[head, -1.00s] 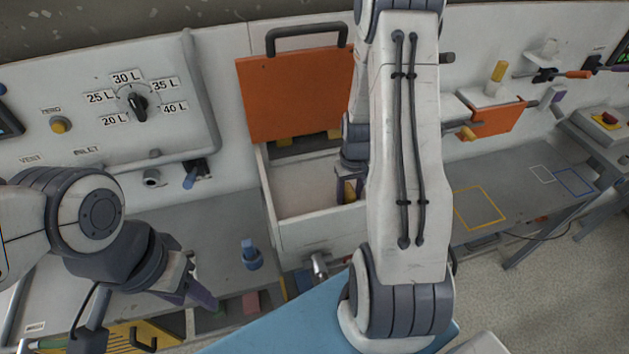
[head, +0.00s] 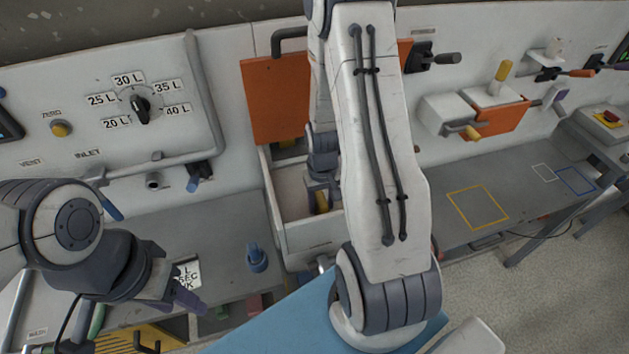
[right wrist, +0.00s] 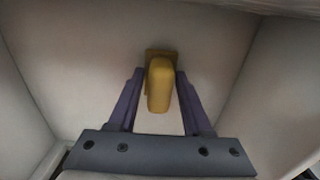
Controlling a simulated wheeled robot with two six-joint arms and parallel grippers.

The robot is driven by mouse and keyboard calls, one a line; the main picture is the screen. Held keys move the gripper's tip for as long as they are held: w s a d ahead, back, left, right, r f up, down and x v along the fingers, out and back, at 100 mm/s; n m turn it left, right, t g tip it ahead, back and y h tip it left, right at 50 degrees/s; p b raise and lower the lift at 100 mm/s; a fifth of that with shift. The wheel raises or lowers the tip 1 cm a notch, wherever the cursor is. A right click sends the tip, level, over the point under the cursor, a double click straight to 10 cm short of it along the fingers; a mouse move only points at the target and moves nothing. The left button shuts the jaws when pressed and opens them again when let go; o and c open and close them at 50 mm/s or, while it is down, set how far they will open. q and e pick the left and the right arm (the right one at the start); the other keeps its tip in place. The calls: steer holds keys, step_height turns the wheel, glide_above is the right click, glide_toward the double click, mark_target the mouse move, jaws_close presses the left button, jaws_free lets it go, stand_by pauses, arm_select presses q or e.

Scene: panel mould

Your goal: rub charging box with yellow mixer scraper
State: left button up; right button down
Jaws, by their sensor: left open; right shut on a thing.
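The white open-topped box (head: 315,236), which I take as the charging box, has its orange lid (head: 275,100) raised against the wall. My right gripper (head: 321,196) is down inside it, shut on the yellow scraper (head: 322,203). In the right wrist view the purple fingers of my right gripper (right wrist: 159,78) sit on both sides of the yellow scraper (right wrist: 159,85), with pale box walls (right wrist: 225,60) around. Whether the scraper touches a wall is unclear. My left gripper (head: 186,296), purple-fingered, is open and empty over the bench at lower left.
A blue fitting (head: 256,258) stands on the grey bench (head: 225,225) left of the box. A blue surface (head: 290,325) lies in front. A handle (head: 435,58) and a small orange-fronted unit (head: 500,117) project from the wall at right. The right-hand bench has free room around a yellow outline (head: 478,207).

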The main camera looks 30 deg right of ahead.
mark_target(321, 199)
step_height(321, 199, up, 3)
steer(key=shift+r+p, duration=0.2)
steer(key=shift+p, duration=1)
steer(key=shift+w+a+r+p, duration=0.1)
steer(key=shift+a+r+p, duration=0.05)
steer(key=shift+r+p, duration=1.95)
steer(key=shift+r, duration=0.25)
